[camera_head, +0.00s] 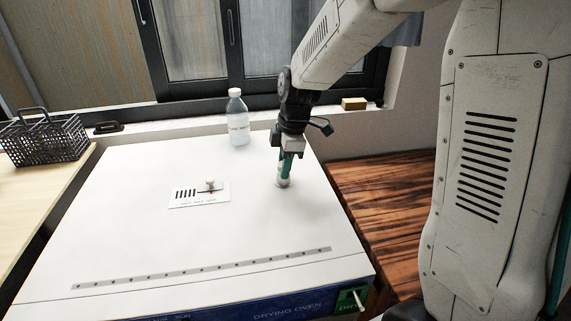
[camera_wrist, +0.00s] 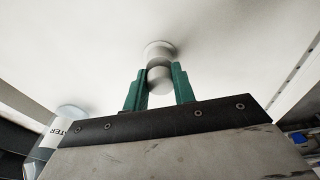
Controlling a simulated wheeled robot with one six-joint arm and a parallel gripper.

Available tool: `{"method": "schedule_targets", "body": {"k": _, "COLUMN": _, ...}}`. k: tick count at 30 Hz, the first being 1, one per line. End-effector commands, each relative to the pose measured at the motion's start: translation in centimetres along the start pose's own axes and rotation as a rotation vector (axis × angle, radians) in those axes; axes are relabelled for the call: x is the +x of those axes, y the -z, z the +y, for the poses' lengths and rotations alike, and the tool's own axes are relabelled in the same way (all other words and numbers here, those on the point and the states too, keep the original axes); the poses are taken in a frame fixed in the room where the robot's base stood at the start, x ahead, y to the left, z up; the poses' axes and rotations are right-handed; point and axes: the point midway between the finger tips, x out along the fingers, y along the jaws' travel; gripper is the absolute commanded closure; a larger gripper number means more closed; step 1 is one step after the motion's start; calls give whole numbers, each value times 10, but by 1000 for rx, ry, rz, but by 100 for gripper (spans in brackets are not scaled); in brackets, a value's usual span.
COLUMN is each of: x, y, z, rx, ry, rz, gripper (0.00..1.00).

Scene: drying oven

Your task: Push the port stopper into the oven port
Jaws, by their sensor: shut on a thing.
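The white port stopper (camera_wrist: 160,80) is between the green fingers of my gripper (camera_wrist: 159,84) in the wrist view. My gripper (camera_head: 285,167) is shut on it and points down at the oven top. The oven port (camera_wrist: 159,47) shows as a pale round ring just beyond the stopper. In the head view the port (camera_head: 282,183) is a small pale ring right below my fingertips. The stopper is at the port's mouth; I cannot tell how deep it sits. The drying oven (camera_head: 120,230) is a white box with a blue front strip.
A vent slider plate (camera_head: 199,194) with a small knob lies left of the port on the oven top. A water bottle (camera_head: 238,118) stands at the back edge. A black wire basket (camera_head: 43,138) is on the left bench.

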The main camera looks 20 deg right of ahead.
Motion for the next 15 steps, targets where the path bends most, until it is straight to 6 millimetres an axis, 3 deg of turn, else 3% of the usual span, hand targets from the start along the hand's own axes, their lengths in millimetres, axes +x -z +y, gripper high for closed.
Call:
{"method": "schedule_targets", "body": {"k": 1, "x": 15, "y": -4, "z": -7, "rx": 1, "ry": 24, "rz": -8, "gripper": 95}}
{"method": "schedule_targets", "body": {"k": 14, "x": 17, "y": -5, "z": -7, "rx": 0, "ry": 24, "rz": -9, "gripper": 95}}
{"method": "schedule_targets", "body": {"k": 15, "x": 17, "y": -5, "z": -7, "rx": 0, "ry": 24, "rz": -9, "gripper": 63}}
